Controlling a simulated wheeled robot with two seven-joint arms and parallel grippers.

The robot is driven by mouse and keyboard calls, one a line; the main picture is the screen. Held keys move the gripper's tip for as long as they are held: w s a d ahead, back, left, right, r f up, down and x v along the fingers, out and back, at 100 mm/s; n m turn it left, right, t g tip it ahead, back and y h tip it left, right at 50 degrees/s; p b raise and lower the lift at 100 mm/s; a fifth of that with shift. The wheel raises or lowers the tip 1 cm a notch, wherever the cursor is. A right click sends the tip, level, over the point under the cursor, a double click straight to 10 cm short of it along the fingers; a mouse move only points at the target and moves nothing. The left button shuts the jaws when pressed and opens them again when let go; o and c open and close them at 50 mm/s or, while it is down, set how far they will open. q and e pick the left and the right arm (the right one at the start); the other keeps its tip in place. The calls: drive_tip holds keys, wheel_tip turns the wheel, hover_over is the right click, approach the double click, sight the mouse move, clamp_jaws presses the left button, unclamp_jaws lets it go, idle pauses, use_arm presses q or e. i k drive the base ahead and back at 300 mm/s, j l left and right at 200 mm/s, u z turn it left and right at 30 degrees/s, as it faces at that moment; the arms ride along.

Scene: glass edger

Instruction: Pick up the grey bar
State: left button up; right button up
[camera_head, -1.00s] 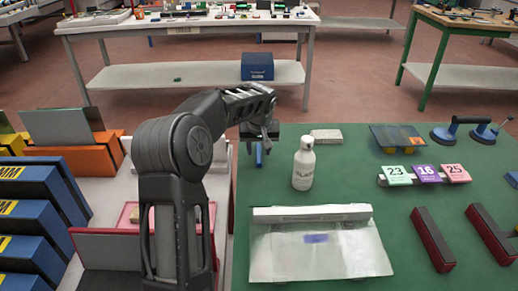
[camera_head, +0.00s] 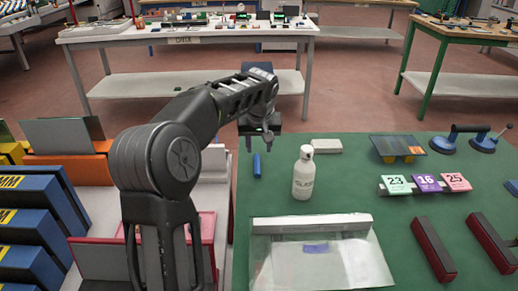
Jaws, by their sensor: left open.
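A long pale grey bar (camera_head: 312,223) lies along the far edge of a clear glass sheet (camera_head: 345,262) on the green table. A shorter pale grey block (camera_head: 327,146) lies farther back, behind the white bottle; I cannot tell for sure which one is the grey bar. My left gripper (camera_head: 262,146) is open and empty, pointing down near the table's far left corner. It is left of the block and well beyond the long bar, touching neither. A small blue cylinder (camera_head: 257,165) shows just below its fingers. My right gripper is out of view.
A white bottle (camera_head: 303,173) stands between the block and the glass sheet. Numbered tags (camera_head: 427,183), dark red bars (camera_head: 433,249) and a blue-cupped suction lifter (camera_head: 466,138) are at the right. Blue racks (camera_head: 38,225) stand left. The green surface (camera_head: 352,190) right of the bottle is clear.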

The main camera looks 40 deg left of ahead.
sight(329, 224)
drive_tip(key=k+l, duration=0.2)
drive_tip(key=k, duration=0.25)
drive_tip(key=k+l, duration=0.25)
drive_tip(key=k, duration=0.25)
drive_tip(key=k+l, duration=0.2)
drive_tip(key=k, duration=0.25)
drive_tip(key=k+l, duration=0.25)
drive_tip(key=k, duration=0.25)
